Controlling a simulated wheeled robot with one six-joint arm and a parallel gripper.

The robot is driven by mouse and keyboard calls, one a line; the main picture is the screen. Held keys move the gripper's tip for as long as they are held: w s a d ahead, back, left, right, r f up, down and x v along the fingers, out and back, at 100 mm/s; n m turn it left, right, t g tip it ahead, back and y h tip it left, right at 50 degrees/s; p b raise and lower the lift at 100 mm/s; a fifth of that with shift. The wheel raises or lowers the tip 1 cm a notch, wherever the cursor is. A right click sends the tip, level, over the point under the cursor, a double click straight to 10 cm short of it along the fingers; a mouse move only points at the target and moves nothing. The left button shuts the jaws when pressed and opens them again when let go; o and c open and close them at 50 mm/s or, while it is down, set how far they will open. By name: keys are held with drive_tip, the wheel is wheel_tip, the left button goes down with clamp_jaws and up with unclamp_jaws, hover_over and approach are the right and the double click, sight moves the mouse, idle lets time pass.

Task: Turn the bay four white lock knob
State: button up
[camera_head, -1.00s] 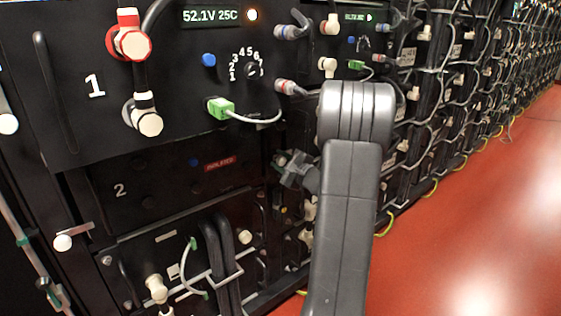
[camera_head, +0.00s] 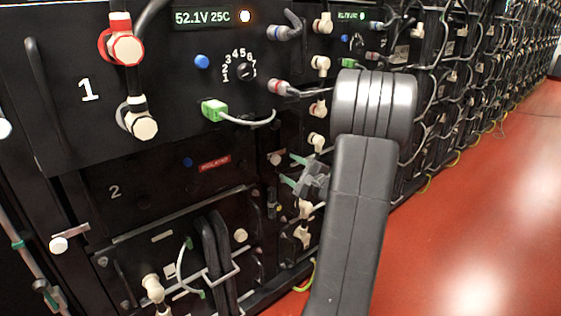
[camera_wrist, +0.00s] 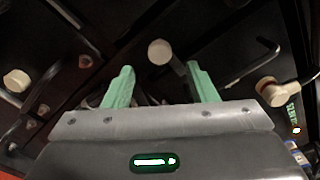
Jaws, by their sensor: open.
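A round white knob (camera_wrist: 160,52) on a dark lever shows in the wrist view, ahead of and between the green fingertips of my gripper (camera_wrist: 160,70). The gripper is open and empty, and its fingers appear apart from the knob. In the head view my gripper (camera_head: 291,171) points left at the rack's dark side column. A white knob (camera_head: 276,159) sits just beyond the upper fingertip there and looks like the same one. No bay number four is readable, so I cannot confirm which bay this knob belongs to.
The bay 1 panel (camera_head: 86,90) carries a red-collared connector (camera_head: 126,49) and a green plug (camera_head: 214,110). Below is the dark bay 2 panel (camera_head: 115,192). In the wrist view a cream elbow connector (camera_wrist: 277,95) lies right of the fingers. Red floor (camera_head: 460,240) is open at right.

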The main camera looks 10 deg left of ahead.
sight(277, 160)
drive_tip(key=v, duration=0.5)
drive_tip(key=shift+s+d+p, duration=0.2)
drive_tip(key=shift+d+p, duration=0.1)
drive_tip(key=b+x, duration=0.2)
drive_tip(key=x, duration=1.2)
drive_tip(key=shift+d, duration=0.1)
